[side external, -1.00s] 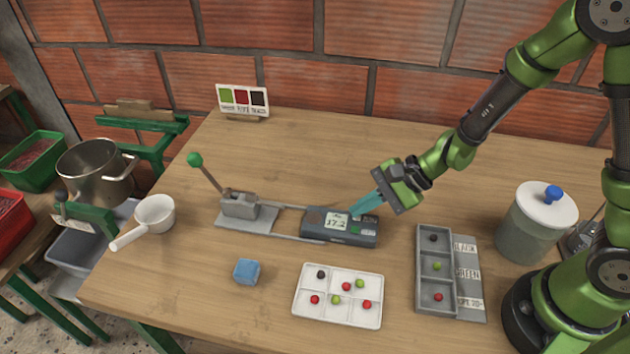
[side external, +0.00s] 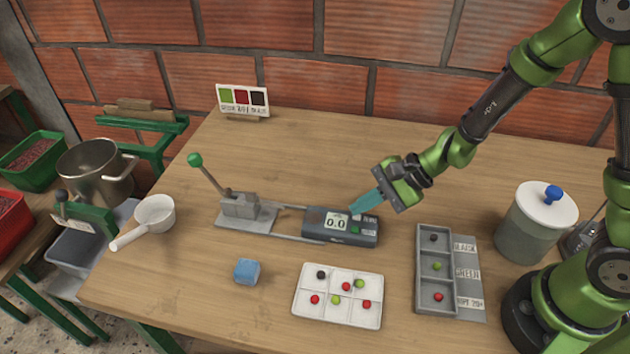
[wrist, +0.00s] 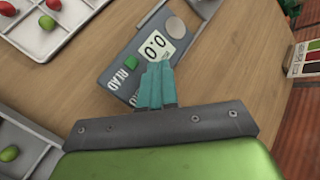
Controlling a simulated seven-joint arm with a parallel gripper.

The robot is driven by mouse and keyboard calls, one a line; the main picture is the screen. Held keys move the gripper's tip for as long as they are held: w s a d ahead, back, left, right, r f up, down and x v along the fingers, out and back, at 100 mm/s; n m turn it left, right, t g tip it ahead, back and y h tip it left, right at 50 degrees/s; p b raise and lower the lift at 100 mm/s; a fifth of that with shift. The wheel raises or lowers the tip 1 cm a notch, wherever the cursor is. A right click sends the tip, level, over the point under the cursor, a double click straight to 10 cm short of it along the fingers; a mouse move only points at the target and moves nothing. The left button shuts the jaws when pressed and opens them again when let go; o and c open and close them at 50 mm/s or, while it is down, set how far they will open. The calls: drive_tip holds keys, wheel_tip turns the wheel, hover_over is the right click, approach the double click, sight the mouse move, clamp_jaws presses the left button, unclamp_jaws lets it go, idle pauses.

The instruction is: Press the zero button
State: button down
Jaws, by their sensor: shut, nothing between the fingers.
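The grey meter (side external: 335,238) lies on the table at the middle of the side view, with a white display reading 0.0 (side external: 337,221). The green button shows in the side view too (side external: 355,230). My gripper (side external: 357,206) has teal fingers shut together and empty. The fingertips are at the back edge of the meter, next to the display; in the wrist view the fingers (wrist: 157,72) cover part of the meter's face there. The zero button cannot be made out; the fingers may hide it.
A lever device (side external: 240,207) stands left of the meter, joined by rails. A white tray (side external: 338,318) with several coloured berries lies in front, a grey sorting tray (side external: 417,290) to the right, and a blue cube (side external: 246,271) at front left.

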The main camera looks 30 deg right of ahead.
sight(362, 220)
drive_tip(key=shift+r, duration=0.3)
drive_tip(key=shift+r, duration=2.5)
drive_tip(key=s+d+r+n+t+h, duration=0.1)
drive_tip(key=s+d+r+n+h, duration=0.2)
drive_tip(key=s+d+r+n, duration=0.2)
drive_tip(key=s+d+r+n+t+h, duration=0.1)
drive_tip(key=s+d+r+n+h, duration=0.1)
drive_tip(key=s+d+r+n, duration=0.3)
wheel_tip(362, 220, up, 5)
drive_tip(key=shift+s+d+f+n+h, duration=0.15)
drive_tip(key=shift+s+d+n+h, duration=0.2)
drive_tip(key=shift+s+n, duration=0.6)
